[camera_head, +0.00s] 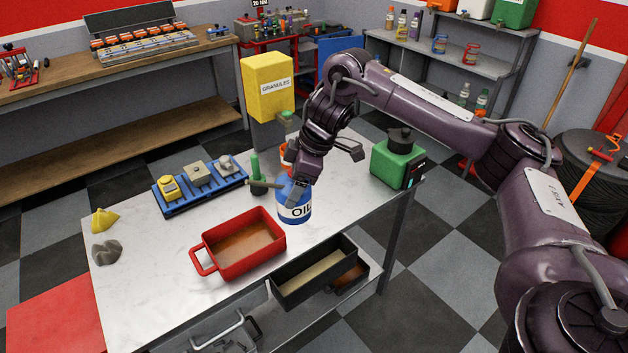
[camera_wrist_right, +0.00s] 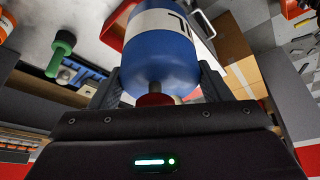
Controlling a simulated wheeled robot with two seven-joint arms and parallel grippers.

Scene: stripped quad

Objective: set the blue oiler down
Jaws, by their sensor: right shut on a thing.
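The blue oiler (camera_head: 294,211) with a white "OIL" label is upright over the right part of the metal table, behind the black tray. My right gripper (camera_head: 291,184) reaches down from above and is shut on its upper part. The frames do not clearly show whether its base touches the table. In the right wrist view the blue oiler (camera_wrist_right: 162,55) fills the space between the fingers (camera_wrist_right: 160,85), with its red top (camera_wrist_right: 155,100) towards the palm. My left gripper is not in view.
A green-handled tool (camera_head: 256,170) is close behind. A blue rack (camera_head: 202,198) and a green machine (camera_head: 393,163) stand farther off.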

